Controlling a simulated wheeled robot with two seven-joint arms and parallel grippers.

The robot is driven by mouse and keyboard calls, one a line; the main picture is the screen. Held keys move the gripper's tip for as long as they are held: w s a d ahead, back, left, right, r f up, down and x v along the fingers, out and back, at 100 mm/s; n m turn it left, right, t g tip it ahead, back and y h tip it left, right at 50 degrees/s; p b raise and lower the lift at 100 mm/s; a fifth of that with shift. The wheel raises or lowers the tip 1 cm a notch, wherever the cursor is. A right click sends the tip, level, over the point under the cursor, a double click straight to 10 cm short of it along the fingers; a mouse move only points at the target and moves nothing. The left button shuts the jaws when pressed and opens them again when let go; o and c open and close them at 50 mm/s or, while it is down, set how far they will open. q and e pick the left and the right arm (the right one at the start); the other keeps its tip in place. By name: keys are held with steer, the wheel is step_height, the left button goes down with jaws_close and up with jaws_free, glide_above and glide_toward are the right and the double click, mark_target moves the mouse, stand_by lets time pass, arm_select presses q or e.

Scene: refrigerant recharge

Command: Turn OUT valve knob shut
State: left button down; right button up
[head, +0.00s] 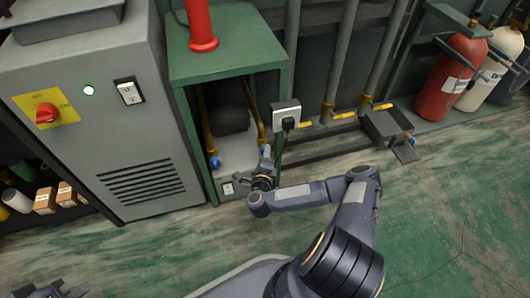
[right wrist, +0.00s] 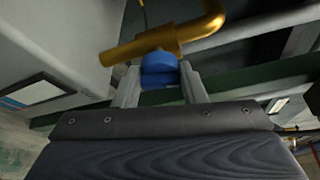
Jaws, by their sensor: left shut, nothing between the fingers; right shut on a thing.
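In the right wrist view, a round blue valve knob (right wrist: 159,70) sits under a bent brass pipe (right wrist: 190,35). My right gripper (right wrist: 158,88) is shut on this knob, with one finger on each side. In the head view my right gripper (head: 265,160) is at the right front of the green cabinet, below the right brass pipe (head: 254,112), and largely hides the knob there. Another blue knob (head: 214,162) is at the foot of the left brass pipe (head: 207,125). No OUT label is readable. My left gripper (head: 50,290) is shut and empty at the bottom left edge.
The green cabinet (head: 228,70) has an open front with a dark cylinder (head: 231,120) inside. A grey machine (head: 100,120) with a red switch (head: 46,112) stands left. A grey socket box (head: 287,114) is right of the cabinet. The floor in front is mostly clear.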

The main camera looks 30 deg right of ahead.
steer(key=shift+f+n+t+h+p, duration=0.1)
steer(key=shift+n+t+h+p, duration=0.35)
steer(key=shift+n, duration=0.85)
steer(key=o, duration=0.7)
steer(key=p+v, duration=0.2)
steer(key=v, duration=0.6)
steer(key=shift+p, duration=0.35)
